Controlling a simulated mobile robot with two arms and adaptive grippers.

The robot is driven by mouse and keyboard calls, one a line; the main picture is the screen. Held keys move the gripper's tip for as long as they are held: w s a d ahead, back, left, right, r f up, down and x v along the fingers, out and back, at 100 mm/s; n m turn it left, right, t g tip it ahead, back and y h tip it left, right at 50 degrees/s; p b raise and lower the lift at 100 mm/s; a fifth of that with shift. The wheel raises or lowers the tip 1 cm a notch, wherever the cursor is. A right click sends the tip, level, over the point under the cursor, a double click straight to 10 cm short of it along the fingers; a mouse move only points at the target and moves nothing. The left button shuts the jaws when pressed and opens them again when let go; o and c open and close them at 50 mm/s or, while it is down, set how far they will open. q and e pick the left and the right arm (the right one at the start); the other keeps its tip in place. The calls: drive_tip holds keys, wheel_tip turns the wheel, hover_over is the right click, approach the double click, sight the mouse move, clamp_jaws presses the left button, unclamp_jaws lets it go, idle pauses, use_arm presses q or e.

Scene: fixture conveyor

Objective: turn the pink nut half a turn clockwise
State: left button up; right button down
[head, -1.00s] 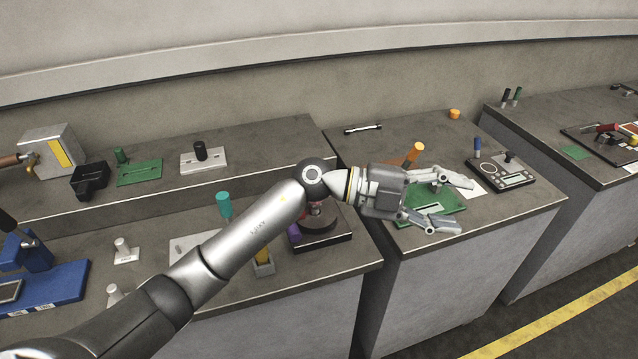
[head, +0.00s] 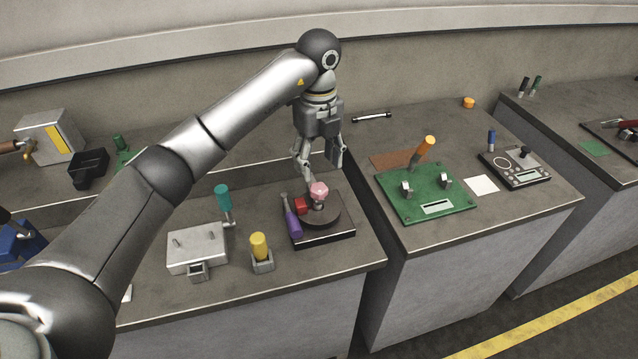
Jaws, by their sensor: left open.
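The pink nut (head: 319,189) sits on top of a short post on a dark round disc (head: 326,217). The disc rests on a dark square base (head: 340,232) on the near bench. My left gripper (head: 322,176) points down, open and empty, with its fingers above and around the level of the nut's top, slightly behind it. I cannot tell whether a finger touches the nut. My right gripper is not in view.
A yellow-handled piece (head: 259,246) and a grey fixture with a teal handle (head: 223,198) are further left. A green plate (head: 425,205) lies on the right bench.

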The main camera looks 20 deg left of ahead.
sight(319, 187)
use_arm(q)
wheel_tip(319, 187, down, 8)
drive_tip(key=shift+f+p, duration=0.1)
drive_tip(key=shift+p, duration=0.7)
drive_tip(key=shift+c, duration=0.3)
drive_tip(key=c, duration=1)
